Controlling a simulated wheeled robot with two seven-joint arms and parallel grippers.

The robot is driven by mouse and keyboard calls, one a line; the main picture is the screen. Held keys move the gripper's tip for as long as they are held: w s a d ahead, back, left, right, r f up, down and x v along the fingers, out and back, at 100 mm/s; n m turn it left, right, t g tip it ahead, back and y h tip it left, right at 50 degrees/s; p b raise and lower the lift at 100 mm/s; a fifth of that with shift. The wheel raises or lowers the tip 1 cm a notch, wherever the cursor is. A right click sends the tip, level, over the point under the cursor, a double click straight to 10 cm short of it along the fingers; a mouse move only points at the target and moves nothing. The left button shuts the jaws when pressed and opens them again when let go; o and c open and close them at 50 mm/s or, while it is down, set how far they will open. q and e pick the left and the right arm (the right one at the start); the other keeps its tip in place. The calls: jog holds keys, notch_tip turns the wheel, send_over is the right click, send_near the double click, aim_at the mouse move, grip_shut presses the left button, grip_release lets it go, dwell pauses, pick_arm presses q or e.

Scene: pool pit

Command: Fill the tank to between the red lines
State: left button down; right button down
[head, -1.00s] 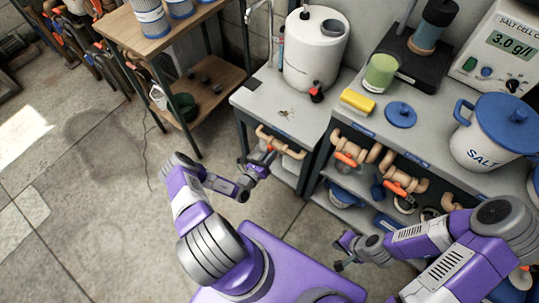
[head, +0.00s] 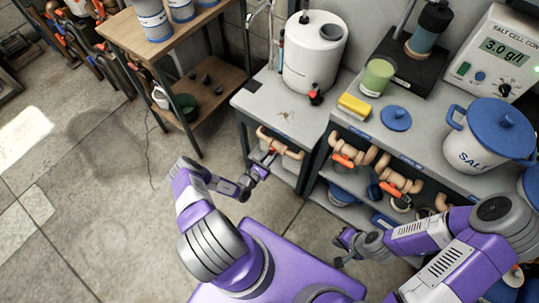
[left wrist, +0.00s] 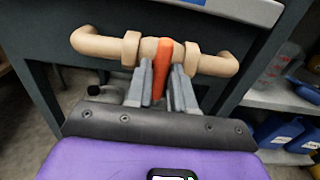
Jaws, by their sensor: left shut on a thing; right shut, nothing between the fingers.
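The white tank (head: 313,55) stands upright on the grey bench, with a thin tube carrying red marks (head: 282,62) at its left. The marks are too small to read against a water level. A tan pipe (head: 290,151) runs along the bench front below the tank; it shows closer in the left wrist view (left wrist: 98,43). Its orange valve handle (left wrist: 163,65) points down toward my left gripper (left wrist: 163,85), which is shut on it. In the head view my left gripper (head: 262,166) is at that pipe. My right gripper (head: 343,247) is shut and empty in front of the right bench.
Tan pipes with orange handles (head: 391,188) run under the right bench. A salt pot (head: 472,153), yellow sponge (head: 355,105), blue lid (head: 396,118) and salt meter (head: 499,55) sit on top. A wooden shelf unit (head: 155,45) stands left. The floor at left is clear.

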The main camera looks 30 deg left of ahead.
dwell(0.4)
pick_arm(q)
jog(key=c, duration=1.1)
grip_release()
jog(key=shift+s, duration=0.1)
jog(key=s, duration=0.2)
jog(key=s+p, duration=0.1)
jog(key=s, duration=0.4)
jog(key=shift+s+a+p, duration=0.2)
jog(key=shift+a+p, duration=0.1)
jog(key=shift+d, duration=0.1)
